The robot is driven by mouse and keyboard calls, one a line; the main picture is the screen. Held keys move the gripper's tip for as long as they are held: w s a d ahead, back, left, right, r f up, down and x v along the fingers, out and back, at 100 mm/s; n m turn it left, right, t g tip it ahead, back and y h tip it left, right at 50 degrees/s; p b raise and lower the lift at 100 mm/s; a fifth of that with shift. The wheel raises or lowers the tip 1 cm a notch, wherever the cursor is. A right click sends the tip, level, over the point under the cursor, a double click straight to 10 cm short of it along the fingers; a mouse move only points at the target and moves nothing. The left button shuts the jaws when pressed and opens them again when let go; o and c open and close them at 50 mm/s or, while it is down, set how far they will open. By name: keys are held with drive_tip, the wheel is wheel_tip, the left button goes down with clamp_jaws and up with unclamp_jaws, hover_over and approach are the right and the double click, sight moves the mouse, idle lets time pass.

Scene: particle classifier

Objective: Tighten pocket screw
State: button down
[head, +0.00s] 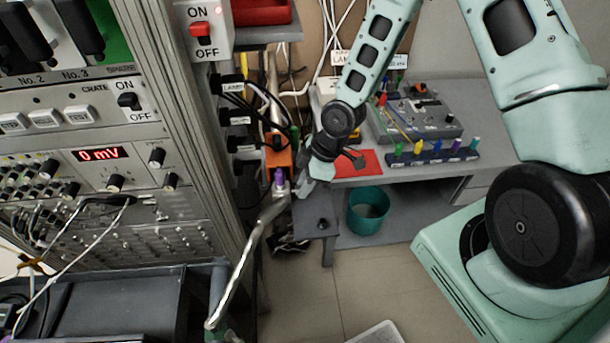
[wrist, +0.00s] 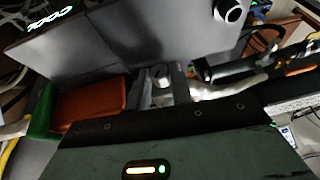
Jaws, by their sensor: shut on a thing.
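My gripper (head: 298,186) is at the end of the teal arm, low beside the rack's right side. In the wrist view its two grey fingers (wrist: 163,86) are shut on a small silvery round piece, which looks like the pocket screw (wrist: 160,74). The piece sits right at the edge of a grey panel (wrist: 120,45). In the head view the screw is too small or hidden to make out. Whether the screw is fully seated cannot be told.
An orange box (head: 277,153) and a purple-topped connector (head: 279,178) with a pale cable are close to my gripper. The instrument rack (head: 110,150) stands left. A grey desk (head: 440,163) with a teal bin (head: 368,212) below is right.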

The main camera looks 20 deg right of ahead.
drive_tip(key=g+p, duration=0.2)
drive_tip(key=p, duration=0.1)
drive_tip(key=shift+w+d+r+m+y, duration=0.1)
drive_tip(key=shift+w+r+m+y, duration=0.2)
drive_tip(key=shift+y, duration=0.1)
drive_tip(key=g, duration=0.1)
drive_tip(key=f+g, duration=0.1)
drive_tip(key=shift+w+m+g+y, duration=0.3)
drive_tip(key=shift+y, duration=0.1)
drive_tip(key=g+b, duration=0.1)
drive_tip(key=b, duration=0.1)
drive_tip(key=g+y+b, duration=0.1)
drive_tip(key=f+g+b, duration=0.1)
drive_tip(key=b, duration=0.1)
drive_tip(key=shift+w+d+m+g+y+b, duration=0.15)
drive_tip(key=shift+w+m+g+y+b, duration=0.15)
drive_tip(key=shift+m+b, duration=0.1)
drive_tip(key=g+y+b, duration=0.1)
drive_tip(key=g+b, duration=0.1)
drive_tip(key=b, duration=0.1)
drive_tip(key=shift+m, duration=0.4)
drive_tip(key=shift+g+b, duration=0.4)
drive_tip(key=c, duration=1.2)
unclamp_jaws()
drive_tip(key=shift+c, duration=0.2)
drive_tip(key=shift+d+r+p, duration=0.1)
drive_tip(key=shift+r+p, duration=0.05)
drive_tip(key=shift+p, duration=0.15)
